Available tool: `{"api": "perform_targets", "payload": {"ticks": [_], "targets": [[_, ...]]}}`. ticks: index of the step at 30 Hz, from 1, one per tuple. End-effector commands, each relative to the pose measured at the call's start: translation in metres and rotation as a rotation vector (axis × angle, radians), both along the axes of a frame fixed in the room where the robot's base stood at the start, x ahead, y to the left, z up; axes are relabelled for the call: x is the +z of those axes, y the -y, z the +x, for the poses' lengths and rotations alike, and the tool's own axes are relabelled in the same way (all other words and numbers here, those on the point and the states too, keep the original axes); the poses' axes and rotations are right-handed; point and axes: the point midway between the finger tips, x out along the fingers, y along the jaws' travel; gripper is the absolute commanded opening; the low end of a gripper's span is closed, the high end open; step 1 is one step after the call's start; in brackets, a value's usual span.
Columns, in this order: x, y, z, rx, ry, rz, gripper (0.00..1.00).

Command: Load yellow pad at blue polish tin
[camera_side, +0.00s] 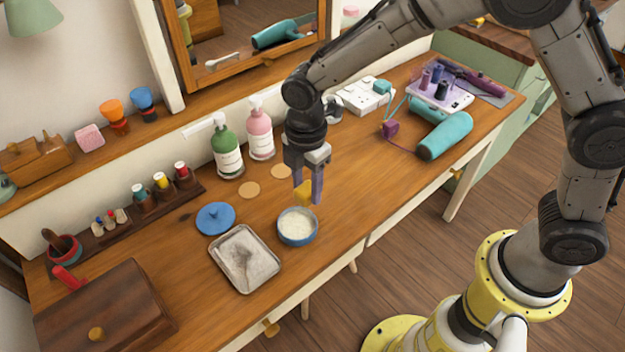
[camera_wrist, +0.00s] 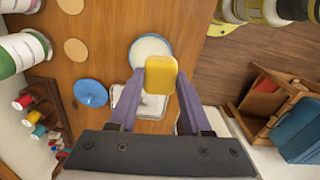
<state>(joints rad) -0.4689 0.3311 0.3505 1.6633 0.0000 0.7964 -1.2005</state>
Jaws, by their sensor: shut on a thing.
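The yellow pad (camera_side: 303,192) is held between the fingers of my gripper (camera_side: 309,186), which is shut on it. In the wrist view the pad (camera_wrist: 161,73) sits between the two purple fingertips of the gripper (camera_wrist: 160,80). The blue polish tin (camera_side: 297,227) stands open on the table, with white polish inside. The pad is above the tin's far side in the side view; I cannot tell the exact gap. In the wrist view the tin (camera_wrist: 134,56) is partly hidden behind the pad. Its blue lid (camera_side: 215,218) lies on the table to the left.
A metal tray (camera_side: 244,259) lies left of the tin. Green (camera_side: 226,146) and pink (camera_side: 260,130) pump bottles stand behind, near two round tan discs (camera_side: 249,190). A teal hair dryer (camera_side: 445,136) lies to the right. A brown box (camera_side: 105,315) is at the front left.

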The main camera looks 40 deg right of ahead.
Motion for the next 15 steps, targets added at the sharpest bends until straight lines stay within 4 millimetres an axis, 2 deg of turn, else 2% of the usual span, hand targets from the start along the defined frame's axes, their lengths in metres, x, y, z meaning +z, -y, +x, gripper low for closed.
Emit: {"api": "perform_targets", "payload": {"ticks": [3, 8, 15], "targets": [[-0.020, -0.010, 0.009, 0.001, -0.003, -0.001, 0.04], [-0.035, -0.017, 0.016, 0.001, -0.001, 0.000, 0.04], [-0.055, -0.017, 0.016, 0.000, -0.003, -0.001, 0.04]]}}
